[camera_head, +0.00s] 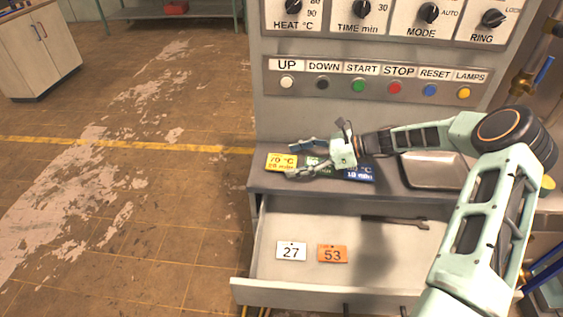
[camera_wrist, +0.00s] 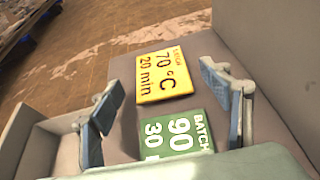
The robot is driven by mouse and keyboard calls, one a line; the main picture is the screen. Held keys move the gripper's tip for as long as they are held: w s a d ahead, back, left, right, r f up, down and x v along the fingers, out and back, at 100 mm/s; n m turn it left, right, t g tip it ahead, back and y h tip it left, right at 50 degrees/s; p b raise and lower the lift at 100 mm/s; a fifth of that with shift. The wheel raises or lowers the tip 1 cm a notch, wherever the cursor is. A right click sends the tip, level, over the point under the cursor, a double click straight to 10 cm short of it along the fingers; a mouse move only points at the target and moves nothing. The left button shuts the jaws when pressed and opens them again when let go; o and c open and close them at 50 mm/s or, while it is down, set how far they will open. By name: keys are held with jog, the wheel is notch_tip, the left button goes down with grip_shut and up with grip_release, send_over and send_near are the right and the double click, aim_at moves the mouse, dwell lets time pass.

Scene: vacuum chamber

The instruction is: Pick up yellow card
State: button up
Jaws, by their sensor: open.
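The yellow card (camera_head: 281,161) lies flat near the left end of the grey shelf below the button panel. It reads 70 °C, 20 min, and shows fully in the wrist view (camera_wrist: 164,76). My gripper (camera_head: 297,158) is open and empty, above the shelf at the yellow card's right side. In the wrist view its two fingers (camera_wrist: 165,103) stand apart, with the yellow card beyond them and the green card (camera_wrist: 180,134) between them. The green card lies beside the yellow one and is partly hidden by my gripper.
A blue card (camera_head: 359,174) lies right of the green one, partly covered. A metal tray (camera_head: 432,183) sits further right on the shelf. Below, an open drawer (camera_head: 268,262) holds a white tag 27 (camera_head: 291,251), an orange tag 53 (camera_head: 332,254) and a wrench (camera_head: 395,221). The control panel (camera_head: 375,106) rises behind.

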aim_at(282, 164)
jog(key=shift+x, duration=1.4)
jog(key=shift+w, duration=0.1)
jog(key=c, duration=1.1)
jog(key=shift+c, duration=0.2)
jog(key=shift+r, duration=0.15)
